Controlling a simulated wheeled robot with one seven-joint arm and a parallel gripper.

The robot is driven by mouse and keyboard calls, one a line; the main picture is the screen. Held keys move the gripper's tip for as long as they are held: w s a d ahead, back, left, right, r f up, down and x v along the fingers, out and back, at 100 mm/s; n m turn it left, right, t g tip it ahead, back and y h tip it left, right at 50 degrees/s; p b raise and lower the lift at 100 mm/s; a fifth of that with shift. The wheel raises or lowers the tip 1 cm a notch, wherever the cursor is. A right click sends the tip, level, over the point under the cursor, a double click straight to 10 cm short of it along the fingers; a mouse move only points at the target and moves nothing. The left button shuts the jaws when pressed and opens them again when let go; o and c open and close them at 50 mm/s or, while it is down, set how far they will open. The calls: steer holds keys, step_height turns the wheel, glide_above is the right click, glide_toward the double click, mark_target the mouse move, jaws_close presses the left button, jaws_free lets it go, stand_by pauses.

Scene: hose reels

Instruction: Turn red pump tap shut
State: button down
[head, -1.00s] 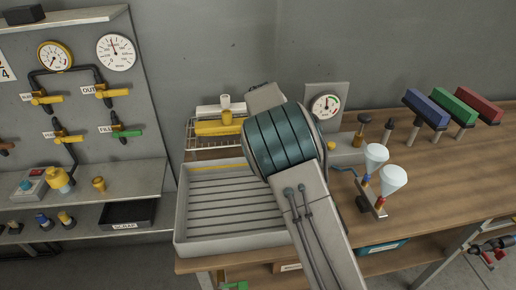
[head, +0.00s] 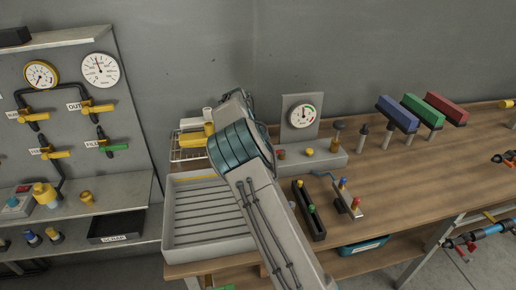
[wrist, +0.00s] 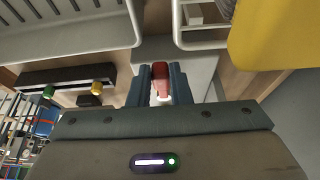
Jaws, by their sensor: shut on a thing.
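The red tap (wrist: 161,70) is between my gripper's (wrist: 160,88) two blue-grey fingers in the wrist view, with the fingers closed on it. A pale pinkish part shows just below its red top. In the head view a red knob (head: 281,153) shows on the grey pump box (head: 332,160), just right of my arm. A yellow knob (head: 309,151) and a dial gauge (head: 302,112) are beside it. My arm hides my gripper in the head view. How far the tap is turned cannot be told.
A ribbed white sink tray (head: 205,215) lies left of my arm. A wire rack (head: 180,150) with a yellow block stands behind it. A dark block (head: 308,215) with yellow and green knobs and a small bracket (head: 346,200) stand to the right. The bench's right part has free room.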

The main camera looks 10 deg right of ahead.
steer(key=c, duration=1.3)
jaws_free()
steer(key=v, duration=1.4)
steer(key=shift+w+f+b, duration=0.1)
steer(key=shift+b, duration=0.2)
